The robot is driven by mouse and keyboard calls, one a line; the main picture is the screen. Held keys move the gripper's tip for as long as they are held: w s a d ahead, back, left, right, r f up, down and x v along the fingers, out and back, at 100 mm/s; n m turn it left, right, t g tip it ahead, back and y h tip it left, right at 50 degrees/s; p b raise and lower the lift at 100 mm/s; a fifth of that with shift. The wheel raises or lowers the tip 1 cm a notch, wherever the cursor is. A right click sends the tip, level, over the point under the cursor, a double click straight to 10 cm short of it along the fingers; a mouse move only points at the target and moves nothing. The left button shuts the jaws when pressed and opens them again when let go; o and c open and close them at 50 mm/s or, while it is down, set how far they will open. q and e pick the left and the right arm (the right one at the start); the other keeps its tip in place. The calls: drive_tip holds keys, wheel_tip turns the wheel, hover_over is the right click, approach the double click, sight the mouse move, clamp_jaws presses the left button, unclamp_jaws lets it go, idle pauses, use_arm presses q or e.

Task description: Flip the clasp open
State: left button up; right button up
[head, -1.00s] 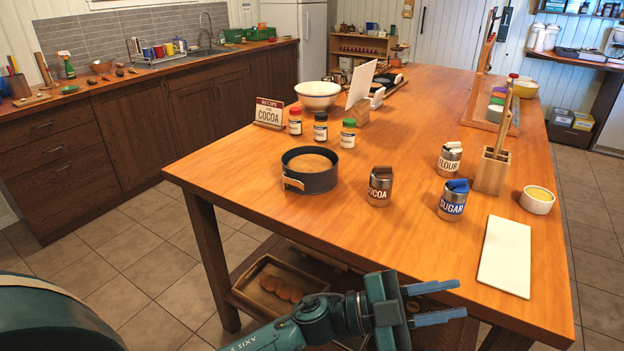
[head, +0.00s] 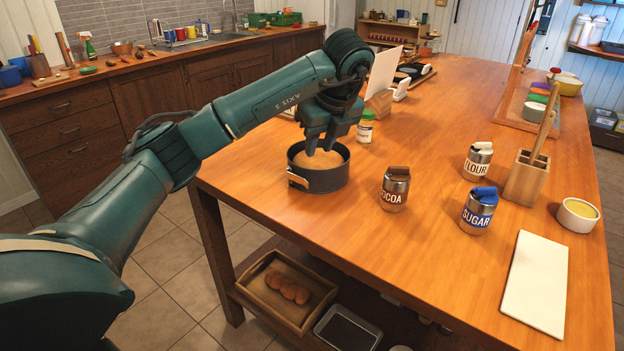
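The round dark cake pan (head: 322,180) stands on the near left part of the wooden table with a light brown cake (head: 318,160) in it. Its clasp (head: 298,181) is a small light piece with a copper tone on the left of the outer wall; I cannot make out its exact position. My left gripper (head: 321,147) points down over the pan, its fingertips over the cake, to the right of and above the clasp. Two fingertips show with a gap between them and nothing held. My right gripper is not in view.
A cocoa jar (head: 394,190) stands right of the pan, with flour (head: 477,161) and sugar (head: 478,212) jars farther right. A spice jar (head: 365,128) stands just behind the pan. The table's front left edge is close. A white board (head: 536,283) lies at the right.

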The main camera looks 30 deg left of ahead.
sight(308, 184)
use_arm(q)
drive_tip(key=p+x, duration=0.1)
drive_tip(key=x, duration=1.1)
drive_tip(key=shift+d+f, duration=0.1)
drive_tip(key=shift+c, duration=0.5)
clamp_jaws()
idle(0.5)
